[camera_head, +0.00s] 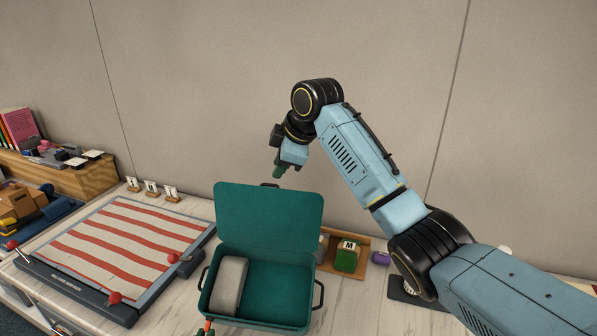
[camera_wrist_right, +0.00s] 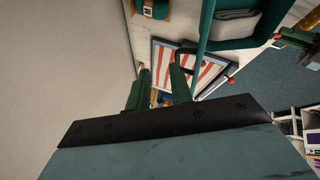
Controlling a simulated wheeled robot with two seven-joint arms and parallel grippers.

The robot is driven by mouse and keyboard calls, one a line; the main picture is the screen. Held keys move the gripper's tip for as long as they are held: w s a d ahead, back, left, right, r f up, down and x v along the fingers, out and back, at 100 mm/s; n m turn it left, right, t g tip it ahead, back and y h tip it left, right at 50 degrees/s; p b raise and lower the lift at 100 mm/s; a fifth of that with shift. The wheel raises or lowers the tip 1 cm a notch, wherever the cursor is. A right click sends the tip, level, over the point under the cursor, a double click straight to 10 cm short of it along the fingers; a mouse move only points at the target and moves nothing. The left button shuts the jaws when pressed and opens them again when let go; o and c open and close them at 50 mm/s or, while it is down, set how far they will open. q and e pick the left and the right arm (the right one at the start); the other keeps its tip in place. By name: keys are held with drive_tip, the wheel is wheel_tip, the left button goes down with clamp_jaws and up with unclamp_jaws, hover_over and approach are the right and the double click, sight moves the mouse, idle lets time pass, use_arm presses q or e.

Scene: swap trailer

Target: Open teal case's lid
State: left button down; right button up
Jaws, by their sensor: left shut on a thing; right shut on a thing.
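The teal case (camera_head: 283,292) stands on the table with its lid (camera_head: 268,222) raised, leaning back and open. A grey rounded block (camera_head: 230,285) lies inside at the left.
A red-and-white striped board (camera_head: 125,240) with red-knobbed levers lies left of the case. The wall is close behind the lid.

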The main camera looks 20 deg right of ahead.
use_arm(q)
drive_tip(key=shift+s+a+f, duration=0.15)
drive_tip(key=shift+a+f, duration=0.05)
drive_tip(key=shift+f, duration=0.1)
drive_tip(key=shift+d+r, duration=0.15)
drive_tip(key=shift+r, duration=0.15)
use_arm(e)
drive_tip(key=w+d+r, duration=0.4)
drive_tip(key=d+r, duration=0.1)
drive_tip(key=r, duration=0.3)
drive_tip(key=shift+d+r, duration=0.35)
use_arm(q)
drive_tip(key=c, duration=1.5)
unclamp_jaws()
drive_tip(key=shift+o, duration=0.2)
drive_tip(key=shift+s, duration=0.1)
